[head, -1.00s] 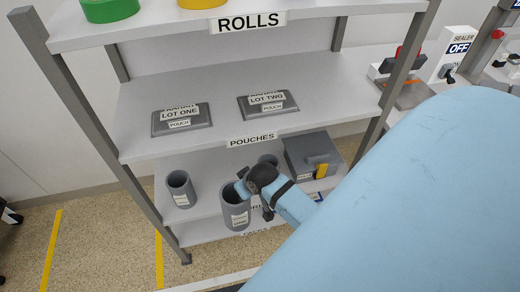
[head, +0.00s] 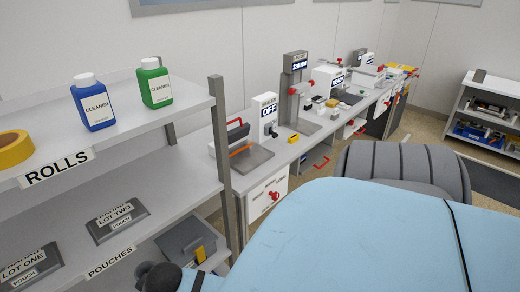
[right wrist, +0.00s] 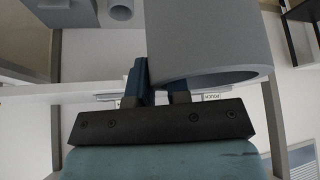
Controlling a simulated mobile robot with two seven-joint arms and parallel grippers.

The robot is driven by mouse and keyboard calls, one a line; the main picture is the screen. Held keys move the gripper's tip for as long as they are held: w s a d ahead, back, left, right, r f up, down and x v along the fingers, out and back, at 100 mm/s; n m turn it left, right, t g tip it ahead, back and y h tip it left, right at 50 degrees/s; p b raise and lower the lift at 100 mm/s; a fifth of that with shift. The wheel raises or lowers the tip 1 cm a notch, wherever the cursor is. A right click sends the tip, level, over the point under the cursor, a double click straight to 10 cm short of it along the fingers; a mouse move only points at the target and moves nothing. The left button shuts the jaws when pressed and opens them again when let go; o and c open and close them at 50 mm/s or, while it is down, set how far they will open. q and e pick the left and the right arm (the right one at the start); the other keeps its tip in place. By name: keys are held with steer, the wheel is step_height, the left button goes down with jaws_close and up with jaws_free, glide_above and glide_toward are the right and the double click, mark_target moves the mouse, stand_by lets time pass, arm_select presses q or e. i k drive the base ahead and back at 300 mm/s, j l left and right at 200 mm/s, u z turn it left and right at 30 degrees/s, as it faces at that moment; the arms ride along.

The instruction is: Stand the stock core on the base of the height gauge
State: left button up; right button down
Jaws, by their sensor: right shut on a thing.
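In the right wrist view my right gripper (right wrist: 158,85) is shut on the wall of a grey hollow core (right wrist: 205,35), whose open end faces the camera. The height gauge (head: 294,80), a grey post with a lit display, stands on the bench beyond the shelf rack, well away from my arm. My left gripper is not in view.
A sealer (head: 255,140) marked OFF is nearer on the bench. A grey bin (head: 190,240) is on a lower shelf.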

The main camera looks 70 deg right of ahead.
mark_target(304, 126)
steer(key=l+z, duration=0.55)
steer(key=l, duration=0.25)
steer(key=l+z, duration=0.1)
steer(key=l, duration=0.35)
steer(key=i+l+z, duration=0.15)
steer(key=l, duration=0.3)
steer(key=i+l, duration=0.1)
steer(key=l, duration=0.8)
steer(key=i+l, duration=0.15)
steer(key=l, duration=0.75)
steer(key=i+l+z, duration=0.1)
steer(key=l, duration=0.35)
steer(key=i+l, duration=0.15)
steer(key=i, duration=0.2)
steer(key=i+l+u, duration=0.1)
steer(key=i, duration=0.25)
steer(key=l, duration=0.1)
